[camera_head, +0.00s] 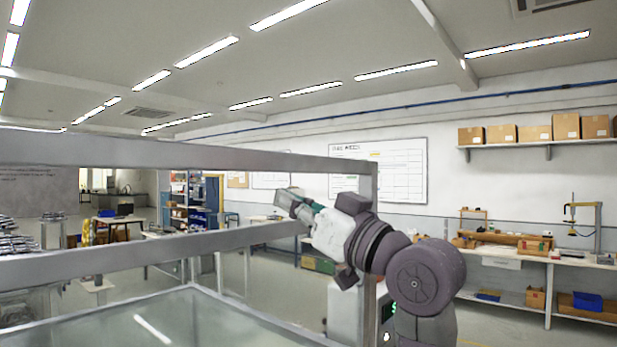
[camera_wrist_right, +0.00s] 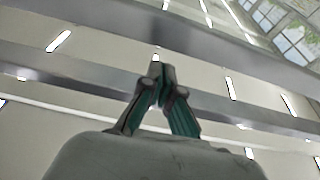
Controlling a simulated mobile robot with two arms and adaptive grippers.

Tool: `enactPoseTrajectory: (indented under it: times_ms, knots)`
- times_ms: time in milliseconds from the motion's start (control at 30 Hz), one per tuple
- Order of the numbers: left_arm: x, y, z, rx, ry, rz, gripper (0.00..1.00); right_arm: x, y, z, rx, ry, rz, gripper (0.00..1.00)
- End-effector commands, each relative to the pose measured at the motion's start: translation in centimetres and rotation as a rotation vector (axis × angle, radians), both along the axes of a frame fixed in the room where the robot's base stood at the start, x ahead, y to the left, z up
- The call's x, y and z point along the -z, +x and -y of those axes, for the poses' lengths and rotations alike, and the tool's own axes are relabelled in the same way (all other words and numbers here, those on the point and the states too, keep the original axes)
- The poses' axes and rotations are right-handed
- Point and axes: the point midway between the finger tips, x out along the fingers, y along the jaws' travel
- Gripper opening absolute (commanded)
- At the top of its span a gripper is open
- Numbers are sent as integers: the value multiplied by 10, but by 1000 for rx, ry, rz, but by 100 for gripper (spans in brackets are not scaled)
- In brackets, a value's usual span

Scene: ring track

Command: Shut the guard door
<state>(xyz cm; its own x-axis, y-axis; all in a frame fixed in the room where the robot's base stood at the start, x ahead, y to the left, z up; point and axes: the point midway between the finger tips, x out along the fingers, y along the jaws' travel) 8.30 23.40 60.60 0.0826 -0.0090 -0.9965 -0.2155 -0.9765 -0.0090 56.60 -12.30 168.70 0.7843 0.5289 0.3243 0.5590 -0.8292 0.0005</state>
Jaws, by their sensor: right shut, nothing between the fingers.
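A grey metal guard frame (camera_head: 150,153) fills the left and middle of the head view, with two long horizontal rails and an upright post (camera_head: 369,189) at its right end. I cannot tell which part of it is the door, or how far open that is. My right gripper (camera_head: 281,198) is shut and empty, pointing left between the upper rail and the lower rail (camera_head: 170,252). My right arm crosses in front of the post. In the right wrist view, the gripper's fingertips (camera_wrist_right: 160,74) meet in front of grey rails (camera_wrist_right: 65,68); contact is unclear. My left gripper is out of view.
A glossy, pale flat surface (camera_head: 160,322) lies low inside the frame. A workbench (camera_head: 552,262) with tools stands along the right wall, under a shelf of cardboard boxes (camera_head: 533,133). A whiteboard (camera_head: 405,165) hangs on the far wall. Open floor shows beyond the frame.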

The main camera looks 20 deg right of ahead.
Motion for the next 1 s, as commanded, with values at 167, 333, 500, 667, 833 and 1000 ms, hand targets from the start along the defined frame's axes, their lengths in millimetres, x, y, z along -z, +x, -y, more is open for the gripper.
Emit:
enactPoseTrajectory:
  times_ms: [167, 333, 500, 667, 833, 1000]
  knots:
    - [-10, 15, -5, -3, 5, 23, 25, 15, -1, 0, -2, 2, 1, 0]
    - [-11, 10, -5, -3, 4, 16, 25, 21, -1, 0, -1, 2, 2, 0]
    - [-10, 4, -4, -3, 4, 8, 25, 22, -1, 0, -1, 1, 3, 0]
    - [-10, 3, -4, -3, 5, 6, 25, 23, -1, 0, -1, 1, 3, 0]
    - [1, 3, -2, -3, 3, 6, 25, 36, -1, 1, -1, 0, 1, 0]
    - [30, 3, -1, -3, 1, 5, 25, 73, 0, 1, 0, -3, -3, 0]
